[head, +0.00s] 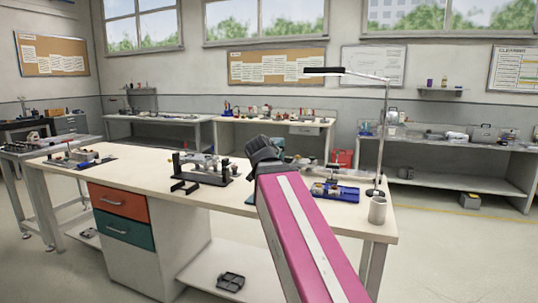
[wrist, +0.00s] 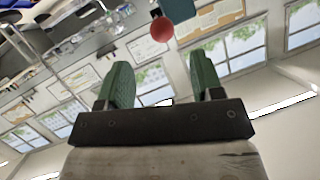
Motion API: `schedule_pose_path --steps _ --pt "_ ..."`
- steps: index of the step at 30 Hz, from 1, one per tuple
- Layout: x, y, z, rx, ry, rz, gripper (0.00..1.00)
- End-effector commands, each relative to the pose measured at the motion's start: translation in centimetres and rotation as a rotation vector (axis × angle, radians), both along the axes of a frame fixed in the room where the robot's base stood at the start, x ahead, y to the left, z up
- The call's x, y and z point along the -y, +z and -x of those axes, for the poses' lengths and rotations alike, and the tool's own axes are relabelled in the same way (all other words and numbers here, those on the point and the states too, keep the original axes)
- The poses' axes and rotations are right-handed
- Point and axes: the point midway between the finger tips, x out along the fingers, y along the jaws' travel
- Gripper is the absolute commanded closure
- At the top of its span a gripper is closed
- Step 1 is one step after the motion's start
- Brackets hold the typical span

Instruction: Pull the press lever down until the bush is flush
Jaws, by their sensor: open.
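In the wrist view, my gripper (wrist: 160,62) is open, with its two green finger pads well apart and nothing between them. A red ball knob (wrist: 162,29) shows just beyond the fingertips, nearer the right finger. A teal block (wrist: 178,9) is beside the knob at the top edge; I cannot tell whether the two are joined. The knob looks like a lever end, but no lever shaft shows clearly. In the head view, my magenta arm reaches over the workbench and hides part of it. I cannot make out the press or the bush.
The pale workbench (head: 130,160) holds a black fixture (head: 202,170), a blue fixture (head: 337,191), a grey cup (head: 377,210) and a lamp (head: 386,140) with a thin post. Drawers (head: 124,202) are under its left side. Other benches line the back wall.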

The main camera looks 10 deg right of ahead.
Motion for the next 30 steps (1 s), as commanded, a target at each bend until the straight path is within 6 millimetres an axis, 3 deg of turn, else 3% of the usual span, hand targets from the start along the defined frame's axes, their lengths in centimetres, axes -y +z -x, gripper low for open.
schedule_pose_path --steps 5,10,20,30 --pt "0.0 0.0 0.0 0.0 0.0 0.0 0.43" --pt "0.3 0.3 -0.5 -0.035 0.004 0.025 0.98" --pt "2.5 3.1 -3.1 -0.42 0.158 0.251 1.0" --pt "3.5 8.2 -4.0 -0.826 0.637 0.515 1.0"
